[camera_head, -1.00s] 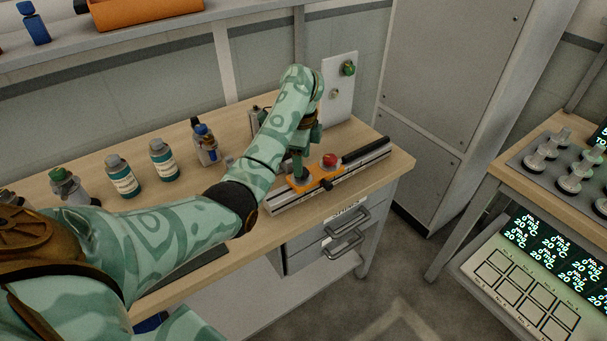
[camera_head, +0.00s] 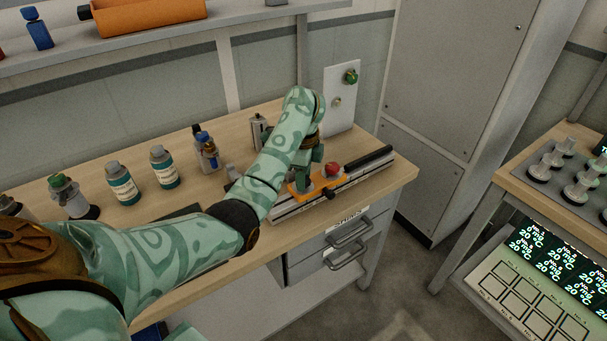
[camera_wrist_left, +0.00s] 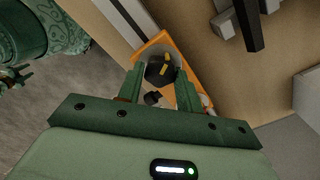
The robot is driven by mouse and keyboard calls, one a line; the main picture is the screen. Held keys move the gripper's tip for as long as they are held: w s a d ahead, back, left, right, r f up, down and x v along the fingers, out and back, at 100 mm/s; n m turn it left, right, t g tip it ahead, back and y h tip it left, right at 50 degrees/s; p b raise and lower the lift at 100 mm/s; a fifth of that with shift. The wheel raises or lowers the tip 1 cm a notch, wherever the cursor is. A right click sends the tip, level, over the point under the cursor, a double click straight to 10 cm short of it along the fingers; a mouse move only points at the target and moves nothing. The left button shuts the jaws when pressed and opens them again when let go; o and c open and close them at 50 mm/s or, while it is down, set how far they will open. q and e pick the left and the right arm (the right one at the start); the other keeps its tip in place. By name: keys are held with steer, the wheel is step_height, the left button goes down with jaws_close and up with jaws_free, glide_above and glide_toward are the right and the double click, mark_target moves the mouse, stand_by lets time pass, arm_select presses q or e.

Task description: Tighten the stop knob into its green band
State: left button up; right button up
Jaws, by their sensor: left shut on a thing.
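My left gripper (camera_head: 305,184) points down onto the orange carriage (camera_head: 325,182) of the rail on the bench. In the left wrist view its two green fingers (camera_wrist_left: 159,80) are on either side of a dark round knob (camera_wrist_left: 155,75) with a yellow mark, and it is shut on that knob. The knob sits on the orange carriage (camera_wrist_left: 148,51). In the head view the fingers hide most of it. I cannot make out a green band.
A red button (camera_head: 333,168) and a small black side knob (camera_head: 328,193) are beside the gripper. The rail (camera_head: 372,168) runs along the bench. Bottles (camera_head: 122,184) stand to the left. A white panel (camera_head: 341,100) stands behind. Drawers are below.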

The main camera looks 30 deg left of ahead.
arm_select(q)
steer(key=shift+r, duration=0.1)
steer(key=m+p, duration=0.1)
steer(key=m, duration=0.1)
steer(key=shift+d+m+p, duration=0.1)
steer(key=shift+m+p, duration=0.2)
steer(key=shift+p, duration=0.1)
steer(key=m+p, duration=0.1)
steer(key=m, duration=0.2)
steer(key=shift+m+p, duration=0.5)
steer(key=shift+m, duration=1.1)
steer(key=o, duration=1)
step_height(320, 180, up, 16)
steer(key=p, duration=0.6)
steer(key=shift+r, duration=0.1)
